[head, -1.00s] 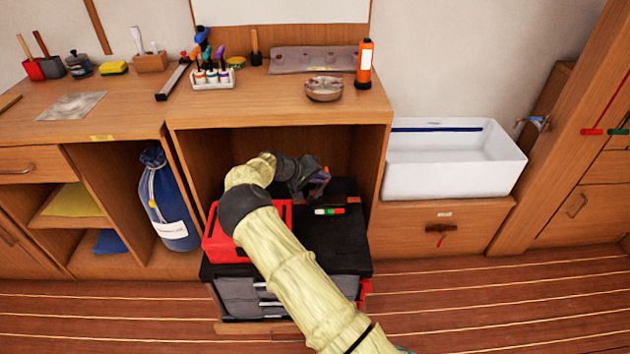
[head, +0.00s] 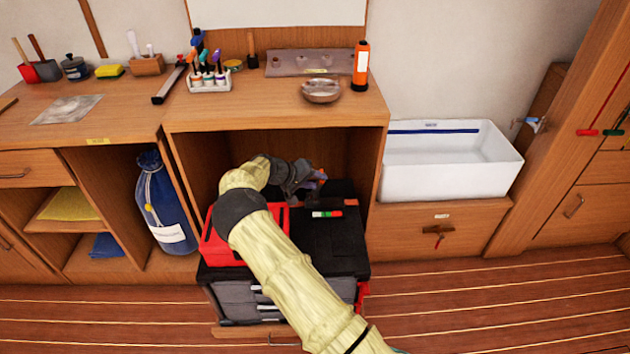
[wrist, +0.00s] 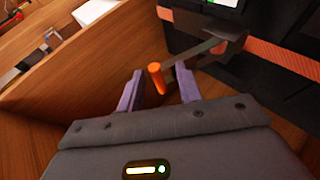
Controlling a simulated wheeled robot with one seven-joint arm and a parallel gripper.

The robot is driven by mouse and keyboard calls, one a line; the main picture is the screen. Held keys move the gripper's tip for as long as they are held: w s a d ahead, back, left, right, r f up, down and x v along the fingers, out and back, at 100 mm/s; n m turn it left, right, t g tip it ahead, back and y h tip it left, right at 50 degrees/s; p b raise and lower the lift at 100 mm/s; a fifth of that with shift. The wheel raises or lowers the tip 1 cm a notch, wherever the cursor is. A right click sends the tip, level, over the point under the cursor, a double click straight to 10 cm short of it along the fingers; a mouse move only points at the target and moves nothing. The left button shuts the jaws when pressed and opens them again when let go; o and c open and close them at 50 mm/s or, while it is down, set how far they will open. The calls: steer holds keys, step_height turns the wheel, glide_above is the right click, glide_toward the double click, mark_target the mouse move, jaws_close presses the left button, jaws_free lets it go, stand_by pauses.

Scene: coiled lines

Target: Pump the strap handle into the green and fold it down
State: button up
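The strap handle is a thin metal lever (wrist: 198,54) with an orange grip (wrist: 156,79), on an orange strap (wrist: 285,58) across a dark case in the wrist view. My gripper (wrist: 159,70) has its two purple fingers apart, with the orange grip showing between them near the tips. I cannot tell whether either finger touches it. In the head view my gripper (head: 317,178) is low inside the cabinet opening, over the black case top (head: 335,240). A small gauge with green and red (head: 327,214) lies on that top. The handle is mostly hidden there.
A red open bin (head: 222,247) sits on the case beside my arm. Wooden cabinet walls enclose the opening at the sides, and the countertop (head: 270,110) overhangs it. A white sink (head: 445,180) stands to the right.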

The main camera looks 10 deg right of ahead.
steer(key=p+v, duration=0.2)
steer(key=v, duration=1.5)
steer(key=shift+s+a, duration=0.2)
steer(key=shift+a, duration=0.1)
steer(key=shift+s+d, duration=0.1)
steer(key=shift+d, duration=0.25)
steer(key=c, duration=0.6)
steer(key=shift+m+g+y, duration=0.4)
steer(key=shift+g+y, duration=0.4)
steer(key=shift+y, duration=0.1)
steer(key=s+d, duration=0.1)
steer(key=d, duration=0.3)
steer(key=s+d, duration=0.1)
steer(key=d, duration=0.1)
steer(key=shift+s+r, duration=0.1)
steer(key=shift+s, duration=0.25)
jaws_close()
steer(key=s+d+r+y, duration=0.2)
steer(key=s+y, duration=0.2)
steer(key=s, duration=1.1)
steer(key=s+d+r+y, duration=0.3)
steer(key=s+y, duration=0.1)
steer(key=s, duration=1.1)
steer(key=shift+s+d+n+t, duration=0.2)
steer(key=shift+s+n+t, duration=0.1)
steer(key=shift+t, duration=0.1)
steer(key=shift+s+a+r, duration=0.1)
steer(key=shift+s+a, duration=0.05)
steer(key=shift+s, duration=0.05)
